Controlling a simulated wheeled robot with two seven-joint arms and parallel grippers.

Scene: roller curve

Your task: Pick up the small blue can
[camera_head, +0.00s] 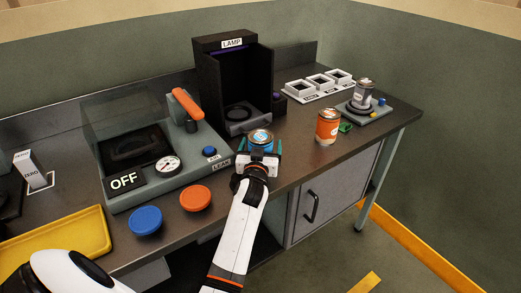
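The small blue can (261,136) has a silvery top and stands near the front of the bench, in front of the lamp box. My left gripper (260,143) is at the can from the front. Its two teal fingers stand apart, one on each side of the can, and look open, with no clear contact. The lower part of the can is hidden behind the gripper. My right gripper is not in view.
An orange can (327,127) stands to the right, beside a small green piece (346,127). The black lamp box (210,85) stands behind the blue can. The leak tester (193,170) is close on the left. A grey can (363,93) stands on a device at the right.

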